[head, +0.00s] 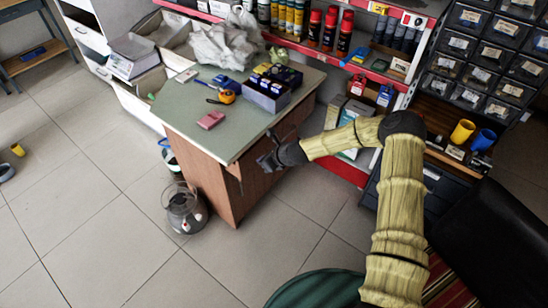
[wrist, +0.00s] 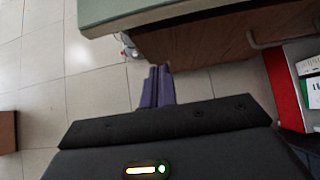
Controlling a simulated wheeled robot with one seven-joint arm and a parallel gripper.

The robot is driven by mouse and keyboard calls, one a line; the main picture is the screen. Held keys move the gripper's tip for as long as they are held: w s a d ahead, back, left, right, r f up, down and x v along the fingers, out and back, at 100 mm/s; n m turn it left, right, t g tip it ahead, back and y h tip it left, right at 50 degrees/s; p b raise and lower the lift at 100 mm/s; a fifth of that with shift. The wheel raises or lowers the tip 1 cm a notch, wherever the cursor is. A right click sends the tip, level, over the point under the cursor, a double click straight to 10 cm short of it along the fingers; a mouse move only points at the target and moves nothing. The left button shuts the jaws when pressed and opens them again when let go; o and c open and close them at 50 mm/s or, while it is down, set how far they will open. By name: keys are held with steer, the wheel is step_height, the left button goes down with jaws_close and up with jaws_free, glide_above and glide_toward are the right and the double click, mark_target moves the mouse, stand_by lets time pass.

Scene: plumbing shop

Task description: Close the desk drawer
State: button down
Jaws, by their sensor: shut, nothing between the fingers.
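The desk (head: 245,115) has a pale green top and brown wooden sides. Its wooden face with a metal handle (wrist: 268,42) shows at the upper right in the wrist view. I cannot tell clearly where the drawer front's edges run or how far the drawer is out. My gripper (head: 266,161) is beside the desk's right-hand wooden side in the head view, just below the top's edge. In the wrist view its two purple fingers (wrist: 158,72) are together and empty, pointing toward the lower edge of the wooden face. Contact with the wood cannot be told.
A glass jar (head: 186,210) stands on the tiled floor by the desk's near corner. Red-edged shelves (head: 345,170) with boxes stand close to the right of the desk. A tape measure (head: 227,96) and a pink block (head: 211,120) lie on top. The floor in front is clear.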

steer(key=v, duration=0.7)
steer(key=c, duration=2.1)
jaws_free()
steer(key=o, duration=0.3)
steer(key=shift+o, duration=1.4)
steer(key=shift+s+r+n, duration=0.15)
steer(key=shift+s+n, duration=0.05)
steer(key=shift+n, duration=0.1)
steer(key=s+d+r+n+g+h, duration=0.1)
steer(key=s+d+r+n+h, duration=0.2)
steer(key=s+d+r+n, duration=0.6)
steer(key=s+d+r+n+g+h, duration=0.1)
steer(key=s+d+r+n+h, duration=0.3)
steer(key=s+d+r+n, duration=0.5)
steer(key=s+d+n, duration=0.2)
steer(key=s+n, duration=0.4)
steer(key=shift+s+h, duration=0.2)
steer(key=shift+h, duration=0.1)
